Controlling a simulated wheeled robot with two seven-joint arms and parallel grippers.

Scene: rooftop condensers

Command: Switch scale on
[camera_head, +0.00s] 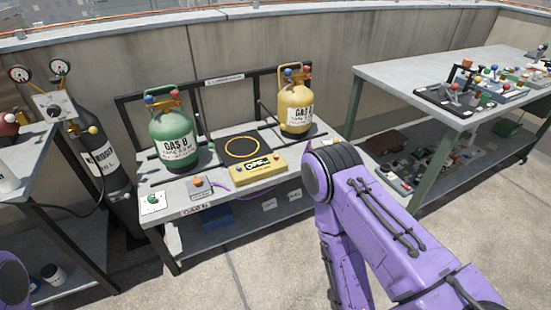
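The scale shows as a black platform with a yellow ring (242,148) on the grey middle bench. A yellow box with a dark display (258,168) sits in front of it; the display text is too small to read surely. Left of it on the bench are a small box with an orange-red knob (198,183) and a white plate with a green button (153,200). Which of these switches the scale I cannot tell. My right arm is at the right of the bench, its gripper out of sight. Only a purple piece of my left arm shows at the bottom left corner.
A green gas cylinder (173,138) and a yellow one (296,106) stand on the bench either side of the scale. A dark nitrogen cylinder (100,150) stands left. A cluttered table (415,75) is at right. Open floor (270,255) lies in front.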

